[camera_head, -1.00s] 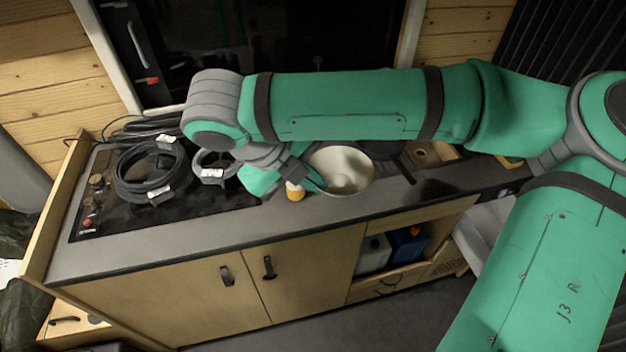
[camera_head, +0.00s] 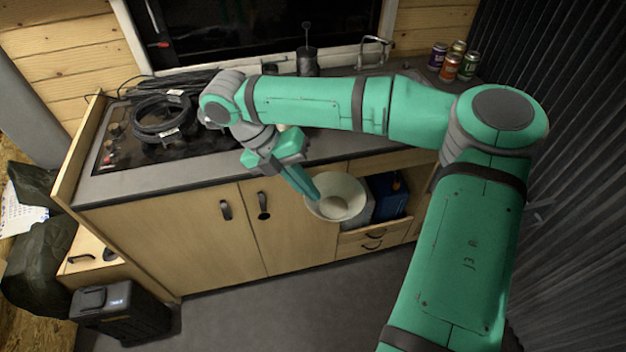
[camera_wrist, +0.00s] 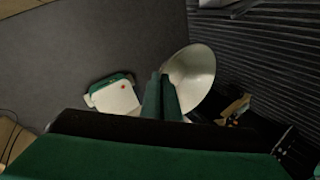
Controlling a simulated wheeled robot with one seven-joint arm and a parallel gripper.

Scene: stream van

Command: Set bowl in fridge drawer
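The bowl (camera_head: 338,207) is wide, round and cream-white. It also shows in the wrist view (camera_wrist: 196,74). In the wrist view, the two green fingers (camera_wrist: 163,98) lie close together at the bowl's edge. I cannot tell whether either is the fridge drawer.
The counter (camera_head: 200,172) carries coiled black cables (camera_head: 165,118) at left and several cans (camera_head: 453,62) at back right. A blue container (camera_head: 387,197) stands in the open shelf. A black case (camera_head: 118,312) is on the floor at left. The grey floor (camera_head: 270,308) in front is clear.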

